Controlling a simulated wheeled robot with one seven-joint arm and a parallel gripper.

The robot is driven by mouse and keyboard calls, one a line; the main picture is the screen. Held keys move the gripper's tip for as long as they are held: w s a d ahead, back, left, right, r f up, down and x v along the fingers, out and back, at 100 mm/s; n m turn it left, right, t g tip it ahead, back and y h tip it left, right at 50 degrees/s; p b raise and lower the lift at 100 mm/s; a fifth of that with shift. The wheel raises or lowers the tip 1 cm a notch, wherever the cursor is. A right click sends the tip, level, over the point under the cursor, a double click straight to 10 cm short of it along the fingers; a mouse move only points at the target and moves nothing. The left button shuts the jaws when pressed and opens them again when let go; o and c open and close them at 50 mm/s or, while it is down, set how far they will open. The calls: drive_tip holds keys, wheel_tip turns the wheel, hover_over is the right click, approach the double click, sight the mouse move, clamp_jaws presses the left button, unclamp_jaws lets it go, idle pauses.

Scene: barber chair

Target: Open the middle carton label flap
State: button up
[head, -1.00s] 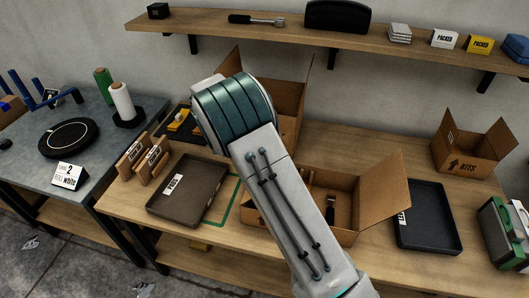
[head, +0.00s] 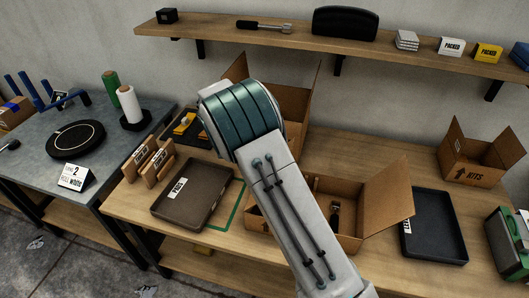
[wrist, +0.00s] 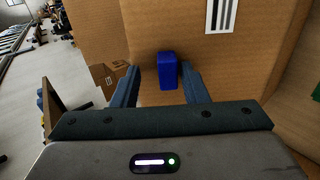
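In the wrist view my gripper (wrist: 158,66) is open, its two fingers pointing at a brown cardboard face (wrist: 235,70). A blue block (wrist: 167,72) stands out between the fingers, closer to the right one. I see a gap on its left; contact on the right cannot be told. A white label with dark bars (wrist: 221,14) is on the cardboard above and to the right. In the head view an open carton (head: 298,100) stands behind my arm, and another open carton (head: 385,205) is in front. My arm hides the gripper and parts of both cartons there.
A brown tray (head: 192,192) lies left of the front carton and a dark tray (head: 433,225) right of it. A KITS carton (head: 470,170) stands at the back right. A shelf (head: 300,42) runs along the wall above.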

drive_tip(key=b+v, duration=0.1)
drive_tip(key=v, duration=1.2)
drive_tip(key=shift+a+r, duration=0.2)
drive_tip(key=shift+a, duration=0.05)
drive_tip(key=shift+w, duration=0.1)
